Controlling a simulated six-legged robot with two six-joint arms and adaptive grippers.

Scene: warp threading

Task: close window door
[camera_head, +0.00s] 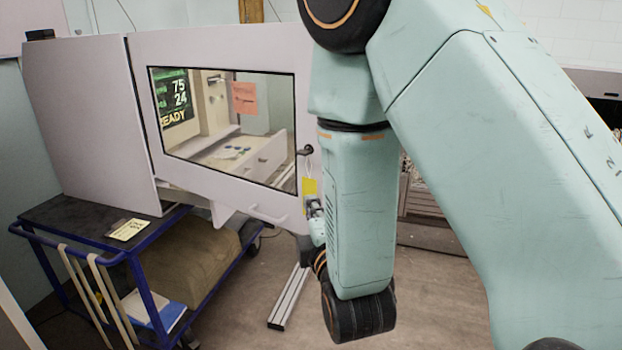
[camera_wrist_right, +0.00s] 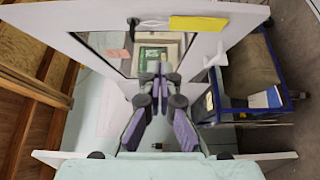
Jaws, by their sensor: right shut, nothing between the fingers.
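The window door is a pale panel (camera_head: 220,48) with a dark-framed glass window (camera_head: 225,120), left of centre in the head view. It has a dark latch (camera_head: 305,150), a yellow tag (camera_head: 310,187) and a pale handle (camera_head: 268,215). In the wrist view the door (camera_wrist_right: 60,18) spans the top, with the yellow tag (camera_wrist_right: 198,23) and handle (camera_wrist_right: 216,60). My right gripper (camera_head: 315,225) is at the door's right edge, partly hidden by my arm. In the wrist view its fingers (camera_wrist_right: 158,76) are together and empty before the door. Contact with it is unclear. My left gripper is out of view.
A blue cart (camera_head: 75,240) stands below the door at left, with a brown bundle (camera_head: 190,265) on its lower shelf. A grey metal rail (camera_head: 288,297) lies on the floor. Open floor (camera_head: 240,325) shows in front. A wooden frame (camera_wrist_right: 28,85) is at left in the wrist view.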

